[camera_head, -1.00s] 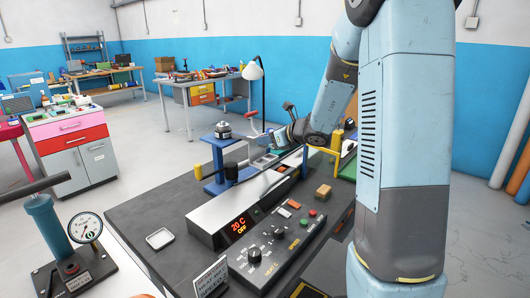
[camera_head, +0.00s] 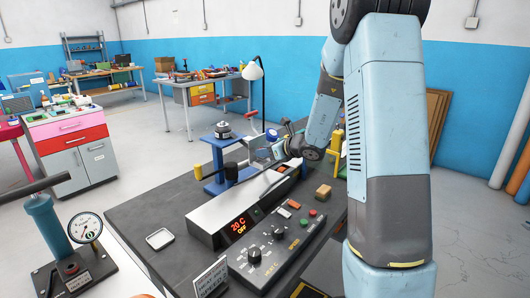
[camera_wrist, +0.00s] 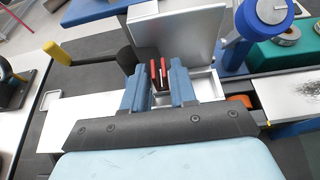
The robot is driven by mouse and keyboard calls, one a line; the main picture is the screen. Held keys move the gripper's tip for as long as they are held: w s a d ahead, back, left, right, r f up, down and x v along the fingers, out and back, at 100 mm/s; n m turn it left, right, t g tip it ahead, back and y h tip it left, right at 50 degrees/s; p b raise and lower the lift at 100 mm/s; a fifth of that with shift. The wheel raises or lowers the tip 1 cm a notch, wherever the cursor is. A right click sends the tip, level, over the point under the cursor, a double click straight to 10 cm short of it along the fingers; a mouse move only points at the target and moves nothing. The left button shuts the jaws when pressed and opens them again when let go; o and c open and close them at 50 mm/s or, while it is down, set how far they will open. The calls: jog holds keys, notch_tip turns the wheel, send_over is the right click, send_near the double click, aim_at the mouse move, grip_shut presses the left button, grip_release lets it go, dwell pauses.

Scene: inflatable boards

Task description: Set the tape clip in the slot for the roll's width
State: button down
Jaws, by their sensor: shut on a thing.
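My gripper (camera_wrist: 161,75) shows in the wrist view with its two blue fingers apart. A narrow red and dark piece (camera_wrist: 164,74), which looks like the tape clip, is between the fingertips. The fingers are shut on it. Behind it is an open pale box (camera_wrist: 206,86) with a raised grey lid (camera_wrist: 173,42). I cannot make out the width slots.
A lever with a yellow grip (camera_wrist: 58,52) and black end reaches in from the left. A pressure gauge (camera_head: 86,228) stands at left. The bench's left part is mostly clear around a small white tray (camera_head: 160,239).

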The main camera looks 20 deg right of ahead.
jog(key=shift+f, duration=0.6)
jog(key=c, duration=0.9)
grip_release()
jog(key=shift+r, duration=0.1)
